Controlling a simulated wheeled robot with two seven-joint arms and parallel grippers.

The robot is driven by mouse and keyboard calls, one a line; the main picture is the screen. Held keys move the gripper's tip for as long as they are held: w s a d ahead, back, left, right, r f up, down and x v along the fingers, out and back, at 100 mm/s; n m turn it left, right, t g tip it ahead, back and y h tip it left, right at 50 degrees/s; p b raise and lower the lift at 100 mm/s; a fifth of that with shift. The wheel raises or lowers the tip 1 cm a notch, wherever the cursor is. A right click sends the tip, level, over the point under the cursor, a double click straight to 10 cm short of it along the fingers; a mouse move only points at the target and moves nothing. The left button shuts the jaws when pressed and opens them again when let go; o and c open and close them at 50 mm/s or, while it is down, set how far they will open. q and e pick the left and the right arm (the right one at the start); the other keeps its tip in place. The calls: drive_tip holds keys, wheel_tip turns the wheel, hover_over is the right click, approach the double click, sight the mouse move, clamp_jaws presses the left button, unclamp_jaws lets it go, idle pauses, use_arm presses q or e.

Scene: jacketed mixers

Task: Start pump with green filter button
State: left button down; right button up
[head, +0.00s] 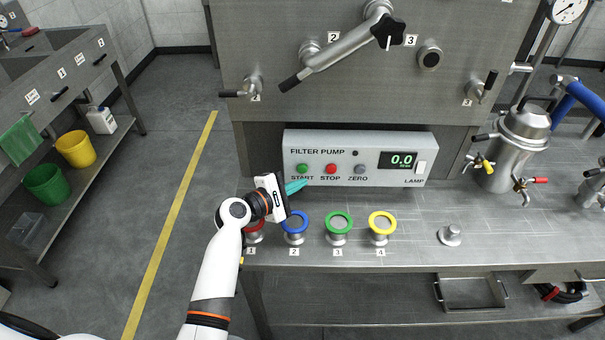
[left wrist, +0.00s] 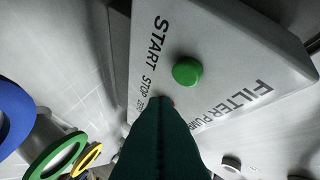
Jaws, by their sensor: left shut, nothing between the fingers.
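The filter pump panel (head: 360,143) is a pale box on the steel bench, labelled FILTER PUMP. Its green START button (head: 302,169) is at the left, with a red STOP button (head: 331,169) beside it. The display (head: 402,160) reads 0.0. My left gripper (head: 300,186) is shut and empty, its teal fingertips just below the START button. In the left wrist view, the green button (left wrist: 187,71) stands clear beyond the dark green fingers (left wrist: 160,115), which hide the STOP button. Contact with the panel cannot be told. My right gripper is not in view.
Ringed ports stand in front of the panel: red (head: 253,228), blue (head: 294,224), green (head: 339,225) and yellow (head: 381,224). A ZERO button (head: 359,168) and LAMP switch (head: 421,167) are on the panel. A steel vessel (head: 514,150) stands right. Bench space right of the yellow port is mostly free.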

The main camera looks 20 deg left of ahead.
sight(307, 171)
use_arm(q)
drive_tip(key=shift+w+a+r, duration=0.1)
drive_tip(key=shift+w+a, duration=0.15)
drive_tip(key=shift+w, duration=0.55)
idle(0.9)
idle(0.5)
drive_tip(key=shift+w+a, duration=0.1)
drive_tip(key=shift+w, duration=0.3)
drive_tip(key=shift+w+a, duration=0.1)
drive_tip(key=shift+w, duration=0.3)
idle(0.6)
idle(0.3)
drive_tip(key=shift+s+d+p, duration=0.25)
drive_tip(key=shift+s+p, duration=0.1)
drive_tip(key=shift+s, duration=0.5)
